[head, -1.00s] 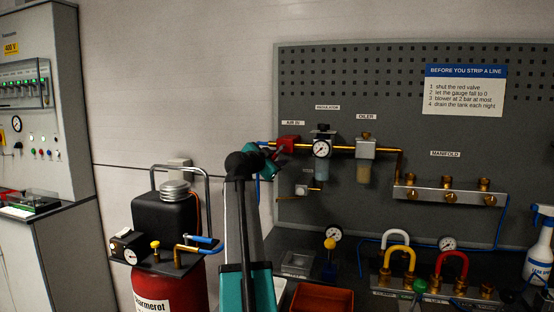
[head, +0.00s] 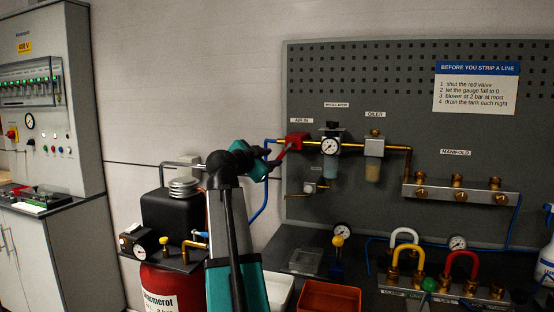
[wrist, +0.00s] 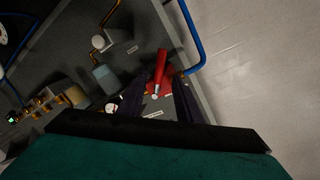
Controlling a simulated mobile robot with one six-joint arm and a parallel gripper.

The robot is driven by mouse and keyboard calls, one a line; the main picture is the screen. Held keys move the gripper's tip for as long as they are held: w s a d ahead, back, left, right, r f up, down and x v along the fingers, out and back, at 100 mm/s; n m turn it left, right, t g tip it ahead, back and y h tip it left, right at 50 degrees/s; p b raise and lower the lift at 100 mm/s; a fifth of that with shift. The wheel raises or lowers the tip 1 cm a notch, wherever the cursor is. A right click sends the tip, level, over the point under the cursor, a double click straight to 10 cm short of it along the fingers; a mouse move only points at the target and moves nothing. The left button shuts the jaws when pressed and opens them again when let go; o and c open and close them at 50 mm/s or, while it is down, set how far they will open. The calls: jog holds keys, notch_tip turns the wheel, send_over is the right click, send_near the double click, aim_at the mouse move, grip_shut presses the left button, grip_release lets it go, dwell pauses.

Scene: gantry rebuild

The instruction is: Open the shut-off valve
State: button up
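The shut-off valve (head: 297,139) is the red block on the pegboard at the left end of the brass pipe, under the AIR IN label. Its red lever (head: 284,154) slants down and left from the body in the head view. In the wrist view the red lever (wrist: 161,66) stands out with a silver end, ahead of my fingers. My gripper (head: 273,163) is at the lower left of the valve, close to the lever. Its two dark fingers (wrist: 155,106) are apart, with the lever seen between them. Whether a finger touches it, I cannot tell.
A blue hose (head: 265,200) runs down close beside my gripper. The regulator gauge (head: 330,147) and oiler (head: 374,147) sit right of the valve. A black tank (head: 172,215) on a red cylinder stands left of my arm. Bare wall (wrist: 255,70) lies beyond the board's edge.

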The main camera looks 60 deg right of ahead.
jog(key=shift+a+r, duration=0.15)
jog(key=shift+a, duration=1.15)
